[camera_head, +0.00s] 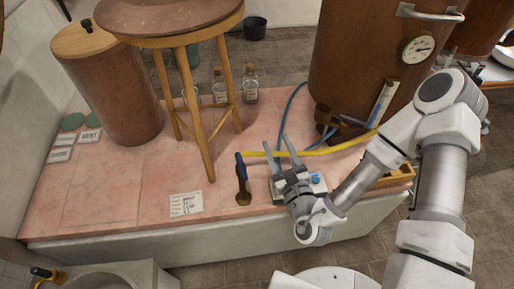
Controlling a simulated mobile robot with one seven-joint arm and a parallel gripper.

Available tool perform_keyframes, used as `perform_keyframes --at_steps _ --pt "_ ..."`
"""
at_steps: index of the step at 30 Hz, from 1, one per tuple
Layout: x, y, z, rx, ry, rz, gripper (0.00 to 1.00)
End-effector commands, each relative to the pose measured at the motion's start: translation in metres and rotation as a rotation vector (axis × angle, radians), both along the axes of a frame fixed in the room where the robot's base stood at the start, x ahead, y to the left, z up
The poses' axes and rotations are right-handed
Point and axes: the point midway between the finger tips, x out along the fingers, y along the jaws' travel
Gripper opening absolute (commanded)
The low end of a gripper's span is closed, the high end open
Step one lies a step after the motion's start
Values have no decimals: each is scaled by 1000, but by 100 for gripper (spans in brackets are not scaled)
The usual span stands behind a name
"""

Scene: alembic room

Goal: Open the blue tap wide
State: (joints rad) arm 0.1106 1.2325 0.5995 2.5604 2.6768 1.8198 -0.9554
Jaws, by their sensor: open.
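The blue tap (241,167) has a slim blue lever that stands close to upright above a dark brass body (243,197) on the pink tiled platform. A yellow hose runs from near it toward the large copper vessel. My gripper (277,146) is just right of the tap, its two grey fingers spread and pointing up and away. Nothing shows between the fingers, and a gap shows between them and the lever. The gripper hides part of a white box with a blue knob (316,179) behind it.
The copper vessel (350,60) with a gauge stands at the back right. A wooden stool (207,160) and a lidded copper drum (115,95) stand left. A paper card (186,204) lies left of the tap. Yellow (345,145) and blue hoses cross behind my gripper. Bare tiles (110,195) lie front left.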

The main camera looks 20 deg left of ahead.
Motion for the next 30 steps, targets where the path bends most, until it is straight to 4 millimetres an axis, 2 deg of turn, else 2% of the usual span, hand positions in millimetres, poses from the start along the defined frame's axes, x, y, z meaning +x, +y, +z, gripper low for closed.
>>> perform_keyframes --at_steps 1,10,26,30 --pt "1 -3 8 0 2 1 53" --pt "4 -16 12 1 2 2 53" --pt "4 -16 11 2 0 3 53" --pt "5 -11 26 19 -38 47 53"
